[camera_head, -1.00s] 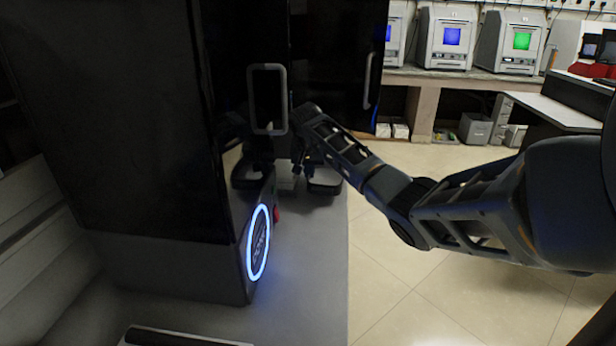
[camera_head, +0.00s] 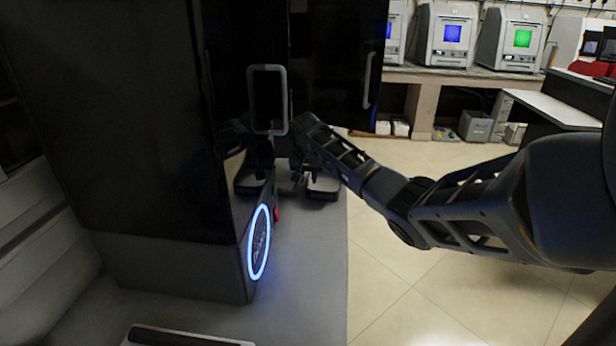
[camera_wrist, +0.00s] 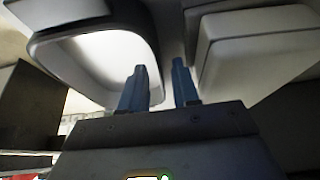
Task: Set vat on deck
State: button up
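A shallow tray-like vat (camera_head: 324,186) with a dark rim and pale inside lies on the grey surface beside the black machine. In the wrist view, a pale vat (camera_wrist: 105,60) with a dark rim fills the upper left. My gripper (camera_wrist: 160,72) has two blue fingers spread apart near its right edge. The left finger overlaps the vat's inside, and the right finger is beyond its edge. I cannot tell whether either finger touches it. In the head view, my gripper (camera_head: 308,168) is small and dark, just above the vat. Which surface is the deck is not clear.
The black glossy machine (camera_head: 130,130) stands close on the left, with a lit blue ring (camera_head: 259,242) and a grey handle (camera_head: 267,100). A blocky pale object (camera_wrist: 255,50) is at the right in the wrist view. The grey surface (camera_head: 300,290) is clear in front.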

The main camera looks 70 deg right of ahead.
jog(key=shift+f+b, duration=0.1)
jog(key=shift+b, duration=0.2)
jog(key=shift+f+b, duration=0.1)
jog(key=shift+b, duration=0.25)
jog(key=w+v, duration=0.1)
jog(key=v, duration=0.7)
jog(key=shift+s+p, duration=0.3)
jog(key=shift+s, duration=0.15)
jog(key=shift+a, duration=0.1)
